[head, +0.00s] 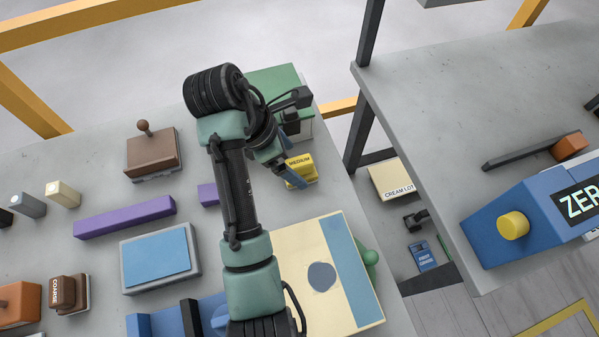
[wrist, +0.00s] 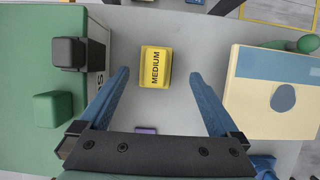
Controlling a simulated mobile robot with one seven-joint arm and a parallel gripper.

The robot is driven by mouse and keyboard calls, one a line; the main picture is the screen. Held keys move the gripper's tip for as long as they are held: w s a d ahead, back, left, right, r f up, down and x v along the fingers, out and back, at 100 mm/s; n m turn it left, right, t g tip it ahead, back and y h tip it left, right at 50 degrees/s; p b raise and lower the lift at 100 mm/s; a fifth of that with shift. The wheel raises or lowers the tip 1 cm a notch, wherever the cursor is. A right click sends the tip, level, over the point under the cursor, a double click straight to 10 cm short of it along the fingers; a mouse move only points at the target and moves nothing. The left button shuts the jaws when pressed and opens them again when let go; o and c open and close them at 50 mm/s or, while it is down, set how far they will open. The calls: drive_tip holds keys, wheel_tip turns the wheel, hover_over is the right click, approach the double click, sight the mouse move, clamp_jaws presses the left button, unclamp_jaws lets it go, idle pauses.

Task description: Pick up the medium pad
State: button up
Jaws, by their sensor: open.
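The medium pad (head: 301,168) is a small yellow block marked MEDIUM, on the grey stone slab (head: 95,172) near its right edge. In the wrist view the pad (wrist: 155,67) lies ahead of and between the two blue fingers, with clear space on both sides. My gripper (wrist: 158,75) is open and empty. In the head view my gripper (head: 285,172) is right beside the pad, and one blue finger overlaps the pad's front. The pad's left side is partly hidden there by my gripper.
A green box (wrist: 40,140) with a dark block stands left of the gripper in the wrist view. A cream and blue board (head: 300,250) lies to the right there. A purple bar (head: 125,216), a blue pad in a grey tray (head: 128,285) and a brown knobbed block (head: 152,153) sit on the slab.

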sight(294, 163)
drive_tip(key=shift+w+d+f+b, duration=0.15)
drive_tip(key=shift+f+b, duration=0.45)
drive_tip(key=shift+b, duration=0.05)
drive_tip(key=shift+b+x, duration=0.5)
drive_tip(key=shift+x, duration=1.5)
drive_tip(key=shift+w, duration=0.15)
drive_tip(key=c, duration=1.5)
